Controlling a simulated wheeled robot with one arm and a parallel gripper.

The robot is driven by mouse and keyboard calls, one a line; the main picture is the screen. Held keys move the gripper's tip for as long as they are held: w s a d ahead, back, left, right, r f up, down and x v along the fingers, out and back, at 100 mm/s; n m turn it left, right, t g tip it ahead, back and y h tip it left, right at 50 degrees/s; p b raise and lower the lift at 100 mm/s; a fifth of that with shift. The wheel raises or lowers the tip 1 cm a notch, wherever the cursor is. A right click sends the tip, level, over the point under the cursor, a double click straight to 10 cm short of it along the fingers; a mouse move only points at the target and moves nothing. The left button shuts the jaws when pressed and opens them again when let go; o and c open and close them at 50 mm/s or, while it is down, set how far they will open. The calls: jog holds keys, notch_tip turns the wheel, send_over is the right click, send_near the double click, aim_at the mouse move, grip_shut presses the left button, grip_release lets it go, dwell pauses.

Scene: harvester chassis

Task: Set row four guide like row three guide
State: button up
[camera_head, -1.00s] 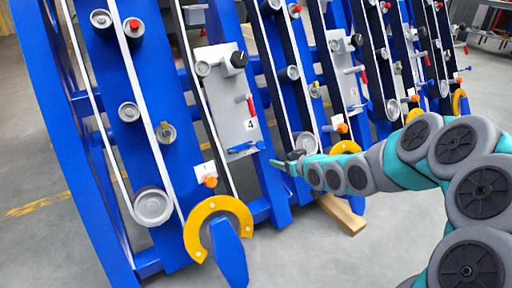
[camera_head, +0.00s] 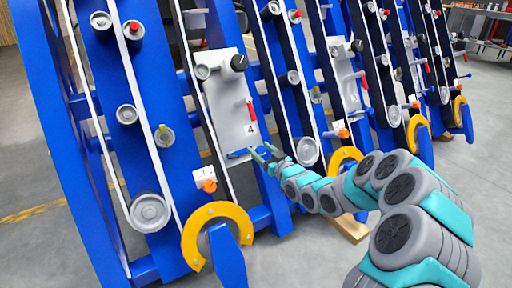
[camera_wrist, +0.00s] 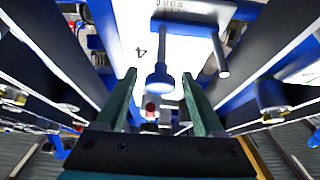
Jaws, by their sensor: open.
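The row four plate (camera_head: 228,105) is a pale panel marked 4, with a black knob (camera_head: 238,63), a red handle (camera_head: 251,110) and a blue handle (camera_head: 240,153) at its lower edge. My gripper (camera_head: 264,151) is open beside the right end of the blue handle. In the wrist view, a round-ended blue handle (camera_wrist: 160,78) lies between the open fingers of my gripper (camera_wrist: 158,73), with gaps showing on both sides. The row three plate (camera_head: 347,75) stands to the right, with its own black knob, red handle (camera_head: 364,82) and blue handle (camera_head: 354,113). Which part is the guide cannot be told.
Blue upright frames with belts and grey rollers (camera_head: 150,211) stand close on both sides. Orange knobs (camera_head: 209,185) and yellow curved guards (camera_head: 217,212) sit low on the rows. A wooden block (camera_head: 349,228) lies on the floor. The grey floor in front is open.

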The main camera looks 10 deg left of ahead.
jog(key=shift+x, duration=1.6)
grip_shut()
dwell(0.3)
